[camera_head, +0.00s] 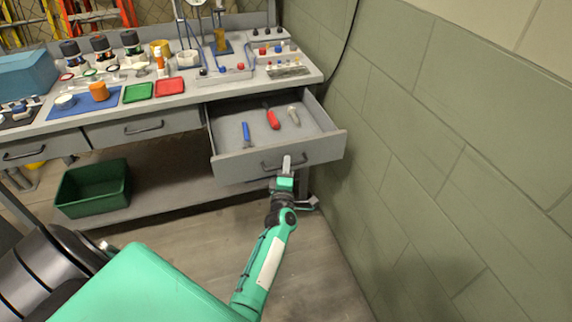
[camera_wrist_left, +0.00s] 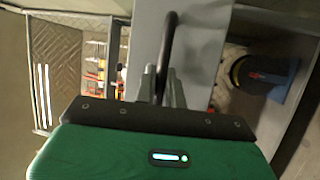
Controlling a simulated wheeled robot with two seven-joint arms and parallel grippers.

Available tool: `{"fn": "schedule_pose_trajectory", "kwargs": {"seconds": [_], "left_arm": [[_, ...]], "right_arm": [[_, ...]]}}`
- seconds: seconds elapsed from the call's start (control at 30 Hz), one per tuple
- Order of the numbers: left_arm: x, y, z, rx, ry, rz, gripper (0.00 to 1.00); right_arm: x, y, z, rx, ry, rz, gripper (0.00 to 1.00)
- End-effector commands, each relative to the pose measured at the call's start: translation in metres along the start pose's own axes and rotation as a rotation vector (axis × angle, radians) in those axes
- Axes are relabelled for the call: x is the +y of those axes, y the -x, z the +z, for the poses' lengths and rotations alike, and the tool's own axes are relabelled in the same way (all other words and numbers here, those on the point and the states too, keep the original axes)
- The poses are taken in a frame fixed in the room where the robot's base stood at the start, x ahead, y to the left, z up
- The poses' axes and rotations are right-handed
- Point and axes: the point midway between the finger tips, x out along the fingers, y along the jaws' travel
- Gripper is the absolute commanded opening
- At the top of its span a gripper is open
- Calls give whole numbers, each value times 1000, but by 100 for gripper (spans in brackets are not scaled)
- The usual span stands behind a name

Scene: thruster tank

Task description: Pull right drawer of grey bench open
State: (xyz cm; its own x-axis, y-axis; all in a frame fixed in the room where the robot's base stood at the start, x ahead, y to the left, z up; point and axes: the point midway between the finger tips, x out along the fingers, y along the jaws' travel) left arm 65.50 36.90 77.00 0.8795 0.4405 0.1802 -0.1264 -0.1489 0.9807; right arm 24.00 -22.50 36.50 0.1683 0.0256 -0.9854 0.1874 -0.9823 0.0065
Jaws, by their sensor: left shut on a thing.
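The right drawer (camera_head: 232,165) of the grey bench (camera_head: 200,96) stands pulled out at the bench's right end. Inside it lie a blue-handled tool (camera_head: 246,131), a red-handled tool (camera_head: 271,117) and a pale tool (camera_head: 293,114). My left gripper (camera_head: 286,165) is at the drawer's front, shut on its dark handle (camera_head: 268,168). In the left wrist view the fingers (camera_wrist_left: 162,85) close around the dark handle bar (camera_wrist_left: 168,45), in front of the grey drawer face (camera_wrist_left: 203,40). My right gripper is in neither view.
A green block wall (camera_head: 430,150) runs close along the right of the drawer. The middle drawer (camera_head: 140,128) is shut. A green bin (camera_head: 95,188) sits on the lower shelf. Trays, a mat and jars crowd the bench top. The floor before the bench is clear.

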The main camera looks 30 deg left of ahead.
Motion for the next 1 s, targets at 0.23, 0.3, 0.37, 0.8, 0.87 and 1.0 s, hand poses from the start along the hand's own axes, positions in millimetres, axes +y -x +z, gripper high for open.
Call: {"fn": "schedule_pose_trajectory", "kwargs": {"seconds": [0.23,0.3,0.37,0.8,0.87,1.0], "left_arm": [[0,0,0,0,0,-1,0],[0,0,0,0,1,-1,15],[0,0,0,0,1,-1,19],[0,15,0,0,0,-2,19],[0,25,0,0,0,-2,19],[0,53,0,-1,-1,-4,19]], "right_arm": [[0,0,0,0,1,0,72],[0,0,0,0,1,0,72],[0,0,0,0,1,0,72],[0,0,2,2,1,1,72],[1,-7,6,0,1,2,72],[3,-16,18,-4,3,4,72]]}}
